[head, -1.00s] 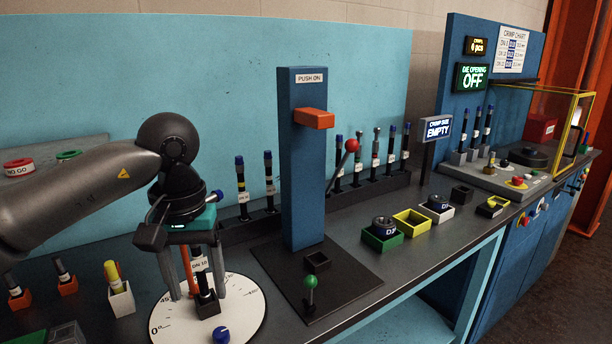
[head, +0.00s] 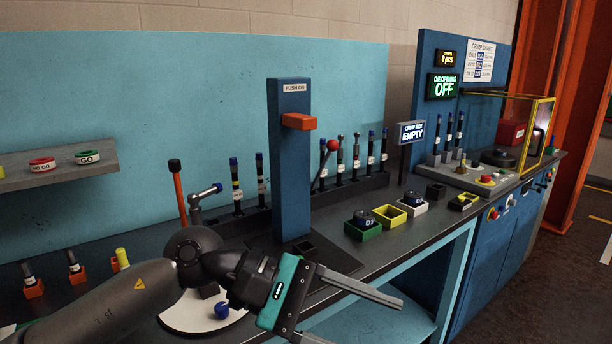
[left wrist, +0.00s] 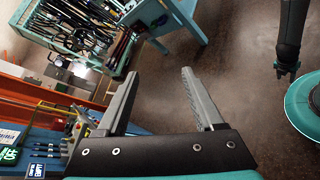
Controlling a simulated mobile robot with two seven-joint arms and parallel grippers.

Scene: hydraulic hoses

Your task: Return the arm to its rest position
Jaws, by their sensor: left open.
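My left arm comes in from the left in the head view. Its left gripper (head: 362,312) is at the front edge of the bench, with its fingers pointing right. The fingers are apart and nothing is between them. In the left wrist view the same gripper (left wrist: 160,98) shows its two grey fingers spread, with bare floor beyond them. The white dial plate (head: 205,318) on the bench is partly hidden behind my arm. My right gripper is not in the head view; a dark arm end (left wrist: 287,68) at the right of the left wrist view is too unclear to judge.
A blue push-on post (head: 290,170) stands behind the gripper. A green bin (head: 363,232) and a yellow bin (head: 390,217) sit right of it. A shelf (head: 50,172) with GO and NO GO rings is at left. The floor in front of the bench is clear.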

